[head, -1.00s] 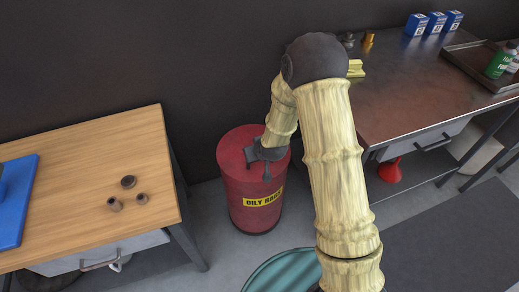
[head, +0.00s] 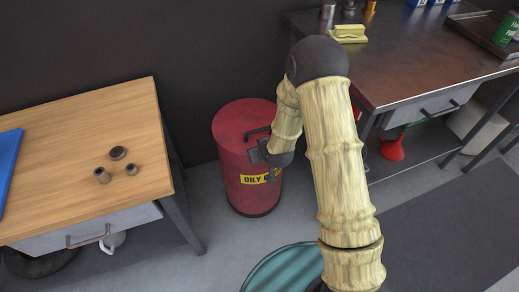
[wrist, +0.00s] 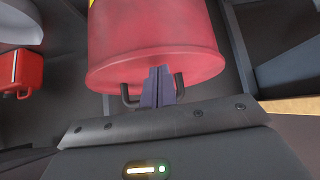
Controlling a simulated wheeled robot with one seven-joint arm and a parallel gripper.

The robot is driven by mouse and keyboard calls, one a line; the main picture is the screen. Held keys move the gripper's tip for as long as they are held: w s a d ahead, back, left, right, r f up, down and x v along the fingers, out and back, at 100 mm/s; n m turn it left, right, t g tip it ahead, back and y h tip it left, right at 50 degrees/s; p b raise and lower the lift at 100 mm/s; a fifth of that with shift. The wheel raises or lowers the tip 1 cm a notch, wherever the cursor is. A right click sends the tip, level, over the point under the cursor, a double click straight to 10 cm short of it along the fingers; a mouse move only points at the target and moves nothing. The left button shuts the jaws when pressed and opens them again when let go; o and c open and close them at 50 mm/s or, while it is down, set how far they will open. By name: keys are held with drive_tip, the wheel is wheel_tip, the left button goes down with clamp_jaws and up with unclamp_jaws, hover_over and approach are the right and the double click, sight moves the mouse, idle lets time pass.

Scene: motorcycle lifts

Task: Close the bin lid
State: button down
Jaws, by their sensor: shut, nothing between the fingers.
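The red bin (head: 234,180) with a yellow "OILY RAGS" label stands on the floor between two benches. Its round red lid (head: 240,112) looks level on top, with no gap visible. A dark handle (head: 257,132) sits at the lid's front edge, partly hidden by my arm. In the wrist view the shut fingers (wrist: 158,86) point at the red rim, between the two ends of the dark handle (wrist: 127,96). I cannot tell whether they touch it.
A wooden-topped bench (head: 80,150) with several small metal parts stands left of the bin. A teal round top (head: 285,270) is close in front.

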idle(0.3)
wheel_tip(320, 180, up, 5)
drive_tip(key=p, duration=0.4)
drive_tip(key=s+d+f+b, duration=0.2)
drive_tip(key=s+f, duration=0.4)
drive_tip(key=s, duration=0.3)
drive_tip(key=shift+d, duration=0.75)
drive_tip(key=shift+w, duration=0.1)
